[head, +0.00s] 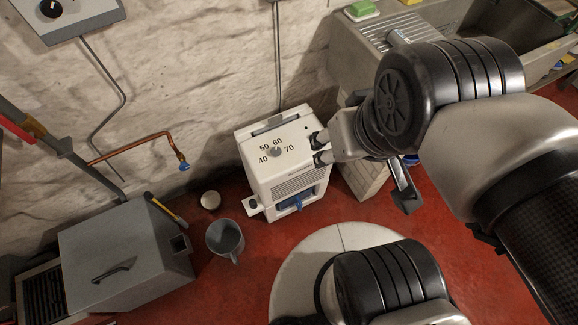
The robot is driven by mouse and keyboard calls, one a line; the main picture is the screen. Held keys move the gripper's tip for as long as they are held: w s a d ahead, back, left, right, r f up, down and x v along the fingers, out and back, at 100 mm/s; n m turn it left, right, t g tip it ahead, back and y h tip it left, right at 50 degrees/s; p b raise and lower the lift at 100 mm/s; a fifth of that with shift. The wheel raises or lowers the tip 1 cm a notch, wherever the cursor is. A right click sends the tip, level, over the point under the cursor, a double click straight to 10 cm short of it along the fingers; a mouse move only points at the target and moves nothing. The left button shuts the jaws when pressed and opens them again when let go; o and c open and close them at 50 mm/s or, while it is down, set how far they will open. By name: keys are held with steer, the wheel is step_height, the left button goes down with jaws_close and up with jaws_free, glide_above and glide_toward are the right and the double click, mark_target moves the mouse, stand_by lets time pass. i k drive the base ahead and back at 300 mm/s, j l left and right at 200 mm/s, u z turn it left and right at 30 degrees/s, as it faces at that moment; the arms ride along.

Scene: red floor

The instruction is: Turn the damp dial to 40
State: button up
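The damp dial (275,151) is a small grey knob on the sloped top panel of a white dehumidifier (284,186). The numbers 40, 50, 60 and 70 are printed around it, with 40 at the lower left and 70 at the right. The knob is too small to tell which number its pointer faces. My gripper (320,149) is at the right edge of the panel, right of the 70. Its two dark fingertips are apart with nothing between them, and they are clear of the dial.
A grey metal box (123,258) stands further left. A stone sink (355,65) is behind my arm. A cable (278,60) runs down the wall.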

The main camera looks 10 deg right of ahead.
mark_target(276, 151)
steer(key=i+l+u, duration=0.1)
steer(key=u, duration=0.25)
steer(key=i+l+u, duration=0.15)
steer(key=u, duration=0.2)
steer(key=i+l+u, duration=0.1)
steer(key=u, duration=0.25)
